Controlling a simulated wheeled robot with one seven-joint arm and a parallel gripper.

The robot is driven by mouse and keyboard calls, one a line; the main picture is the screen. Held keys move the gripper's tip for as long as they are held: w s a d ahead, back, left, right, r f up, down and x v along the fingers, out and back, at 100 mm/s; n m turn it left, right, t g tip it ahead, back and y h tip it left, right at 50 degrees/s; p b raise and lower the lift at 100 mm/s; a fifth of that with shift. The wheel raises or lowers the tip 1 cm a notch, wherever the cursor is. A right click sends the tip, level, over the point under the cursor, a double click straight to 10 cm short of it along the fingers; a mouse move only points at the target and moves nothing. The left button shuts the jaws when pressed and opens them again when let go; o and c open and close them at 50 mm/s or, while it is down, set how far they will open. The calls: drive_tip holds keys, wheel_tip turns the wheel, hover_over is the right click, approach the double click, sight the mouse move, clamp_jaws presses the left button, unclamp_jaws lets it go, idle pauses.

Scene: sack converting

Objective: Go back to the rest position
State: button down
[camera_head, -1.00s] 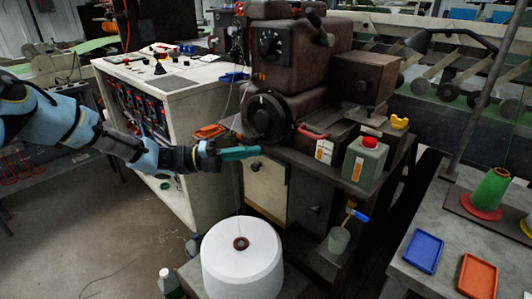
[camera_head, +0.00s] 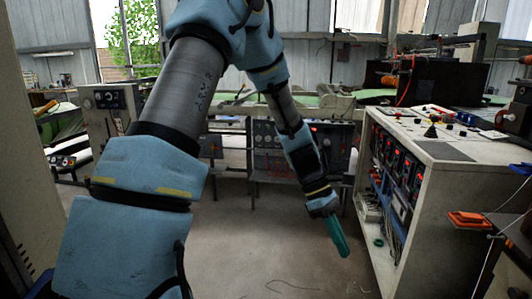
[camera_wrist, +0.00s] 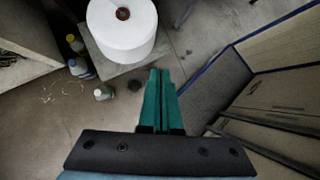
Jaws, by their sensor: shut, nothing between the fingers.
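My gripper (camera_head: 338,235) has teal fingers and hangs at the end of my blue and grey arm, pointing down over open floor in the head view. It is left of the white control cabinet and apart from it. In the wrist view my gripper (camera_wrist: 160,75) shows its two teal fingers side by side, shut, with nothing held. No task object is named, and no rest marker shows.
The white control cabinet (camera_head: 450,165) stands at the right, with an orange tray (camera_head: 468,219) jutting near it. In the wrist view a white thread cone (camera_wrist: 122,28) and several bottles (camera_wrist: 82,68) stand beyond the fingers. Bare floor (camera_head: 260,250) lies in the middle.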

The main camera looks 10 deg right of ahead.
drive_tip(key=w+a+r+m+t+y, duration=0.1)
drive_tip(key=a+r+m+t, duration=0.1)
drive_tip(key=a, duration=0.8)
drive_tip(key=w+a+r+m+t+y, duration=0.1)
drive_tip(key=a+m, duration=0.4)
drive_tip(key=a, duration=0.6)
drive_tip(key=w+a+r+m+t+y, duration=0.1)
drive_tip(key=w+a+r+m+t, duration=0.1)
drive_tip(key=a, duration=0.8)
drive_tip(key=r+m+t, duration=0.1)
drive_tip(key=t, duration=0.1)
drive_tip(key=shift+a+r+t+y, duration=0.3)
drive_tip(key=shift+a+y, duration=0.05)
drive_tip(key=shift+y, duration=0.05)
drive_tip(key=shift+w+d, duration=0.1)
drive_tip(key=shift+w, duration=0.1)
